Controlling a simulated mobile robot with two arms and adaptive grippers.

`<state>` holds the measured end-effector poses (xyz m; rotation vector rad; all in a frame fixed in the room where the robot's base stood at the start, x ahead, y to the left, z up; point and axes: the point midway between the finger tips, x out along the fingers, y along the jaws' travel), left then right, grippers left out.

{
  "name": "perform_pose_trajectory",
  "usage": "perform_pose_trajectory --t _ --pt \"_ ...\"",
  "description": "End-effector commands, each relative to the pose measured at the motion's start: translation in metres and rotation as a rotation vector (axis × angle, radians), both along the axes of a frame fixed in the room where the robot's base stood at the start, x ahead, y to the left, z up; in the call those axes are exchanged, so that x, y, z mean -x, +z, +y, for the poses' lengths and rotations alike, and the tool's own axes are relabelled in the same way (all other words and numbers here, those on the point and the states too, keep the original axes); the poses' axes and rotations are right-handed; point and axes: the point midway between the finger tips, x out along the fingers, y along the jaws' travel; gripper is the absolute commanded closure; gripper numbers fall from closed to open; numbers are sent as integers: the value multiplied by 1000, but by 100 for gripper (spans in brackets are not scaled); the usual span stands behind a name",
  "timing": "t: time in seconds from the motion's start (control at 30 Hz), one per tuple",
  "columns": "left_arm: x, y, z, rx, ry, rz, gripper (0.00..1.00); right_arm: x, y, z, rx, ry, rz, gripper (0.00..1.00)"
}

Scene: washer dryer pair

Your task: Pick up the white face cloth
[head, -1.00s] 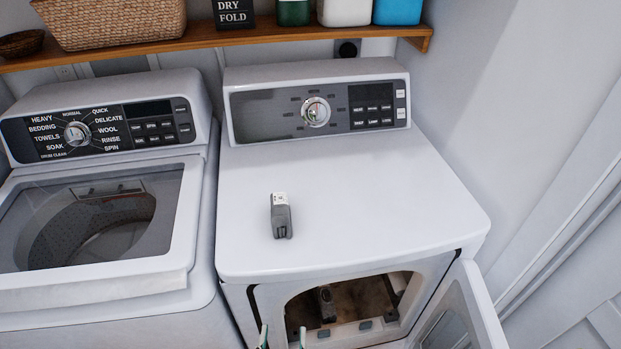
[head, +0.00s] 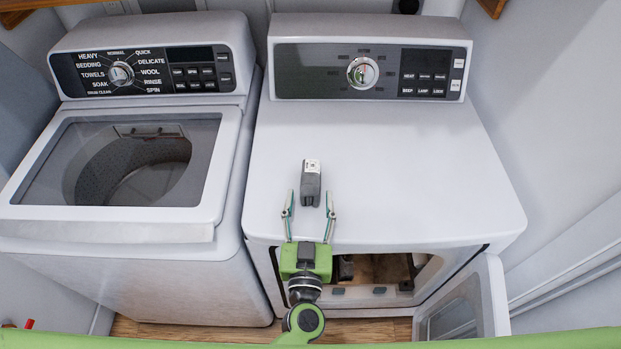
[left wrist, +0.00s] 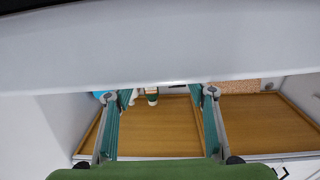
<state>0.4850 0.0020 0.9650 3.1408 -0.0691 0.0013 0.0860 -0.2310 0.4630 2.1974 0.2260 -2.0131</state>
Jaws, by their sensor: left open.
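I cannot make out a white face cloth in either view. My left gripper (head: 310,212) is open, its two fingers pointing toward the back over the front edge of the dryer top (head: 420,160). Nothing shows between the fingers. A small grey block with a white end (head: 311,185) is on the dryer top, just past the fingertips in the head view. In the left wrist view the open left gripper (left wrist: 158,97) shows with its fingers apart and a broad white surface (left wrist: 160,50) across the top. My right gripper is not in view.
The dryer door (head: 468,300) hangs open at the right below the top, with a dark opening (head: 375,270) behind my arm. The washer (head: 120,235) stands at left, lid shut. A wooden shelf (left wrist: 155,130) with a basket (left wrist: 230,86) shows in the left wrist view.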

Motion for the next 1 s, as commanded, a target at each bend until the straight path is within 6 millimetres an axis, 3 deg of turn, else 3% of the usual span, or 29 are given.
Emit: perform_pose_trajectory --t 0.17,0.5,0.8,0.83,0.97,1.0 --pt "-10 1 0 0 0 0 49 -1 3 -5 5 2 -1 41" --pt "-51 1 -1 -1 0 0 49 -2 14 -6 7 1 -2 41" --pt "-56 0 -1 0 0 1 49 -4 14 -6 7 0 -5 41" --pt "-56 0 -1 0 0 1 52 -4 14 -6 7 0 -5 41" --pt "-56 0 -1 0 0 1 86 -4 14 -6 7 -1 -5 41" --pt "-56 0 -1 0 0 1 88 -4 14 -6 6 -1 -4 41"
